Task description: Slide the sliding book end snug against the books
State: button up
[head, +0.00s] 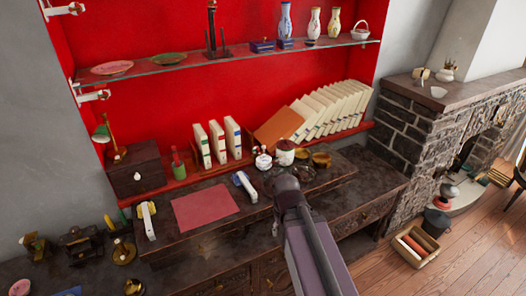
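Three upright white books with coloured labels (217,142) stand spaced apart in a low wooden book rack (222,167) on the red-backed ledge. Thin upright pieces show beside the books, but I cannot tell which one is the sliding book end. To the right, a row of cream books (330,108) leans to the right, with an orange-brown book or board (279,127) leaning at its left end. My gripper (285,184) is over the desk, in front of and right of the rack, apart from the books. Its fingers are too dark and small to read.
A white lidded jar (285,153), a small teapot (263,160) and brass bowls (320,160) stand close behind my gripper. A red mat (205,207) and a white-and-blue object (244,186) lie left of it. A glass shelf (230,56) runs above.

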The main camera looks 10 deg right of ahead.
aim_at(248, 137)
jog(key=z, duration=0.25)
jog(key=i, duration=1.1)
jog(key=u, duration=0.2)
